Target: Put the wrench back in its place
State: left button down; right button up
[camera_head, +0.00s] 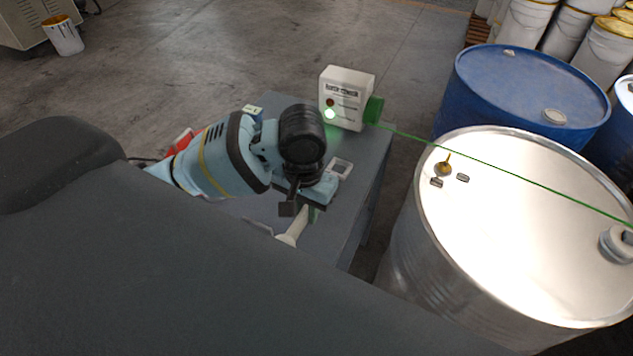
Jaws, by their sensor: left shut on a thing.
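My left gripper (303,203) reaches down over the grey bench top (365,168). Its jaws are shut on a pale, cream-coloured tool (291,231) with a green part beside the fingers. The tool's far end is hidden by the gripper, so I cannot tell for sure that it is the wrench. A small white square frame (342,169) lies on the bench just beyond the gripper. No marked place for a wrench can be made out. My right gripper is not in view.
A white box with a green light (345,98) stands at the bench's far end. A thin green line runs from it across the silver drum (520,225), which carries a brass fitting (445,166). A blue drum (510,85) stands behind.

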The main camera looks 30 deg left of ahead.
pick_arm(q)
jog(key=shift+w+f, duration=0.15)
jog(key=shift+w, duration=0.2)
jog(key=w+a+f, duration=0.1)
jog(key=w+f, duration=0.2)
jog(key=w, duration=0.5)
jog(key=shift+w+a+f+n, duration=0.15)
jog(key=shift+w+a+n, duration=0.1)
jog(key=shift+n, duration=0.05)
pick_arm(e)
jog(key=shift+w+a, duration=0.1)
